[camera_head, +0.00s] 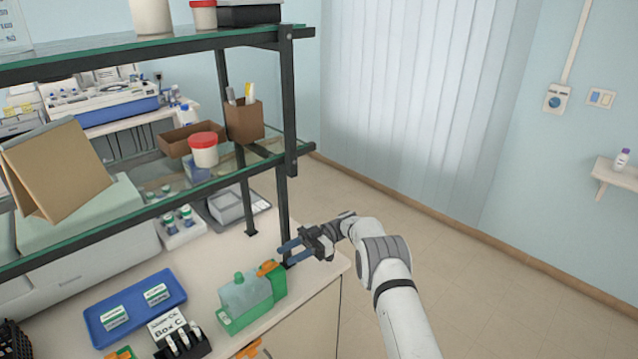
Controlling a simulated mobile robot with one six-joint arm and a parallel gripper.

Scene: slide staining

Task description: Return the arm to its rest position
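My arm (385,265), white with grey joints, reaches up from the lower right. My gripper (285,256) is at the right end of the bench, close to the dark shelf post. Its two blue-grey fingers point left and stand apart, with nothing visible between them. A staining container (243,296), translucent with a green base, stands on the bench just below and left of the fingers. An orange clip (268,268) shows at a green part beside it. The fingers appear above this container, and I see no contact.
A dark-framed glass shelf (290,90) rises over the bench (215,265). A blue tray (130,308) with slide holders and a black rack (182,343) labelled Box C lie to the left. The floor (480,290) right of the bench is clear. A small wall shelf (618,172) is far right.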

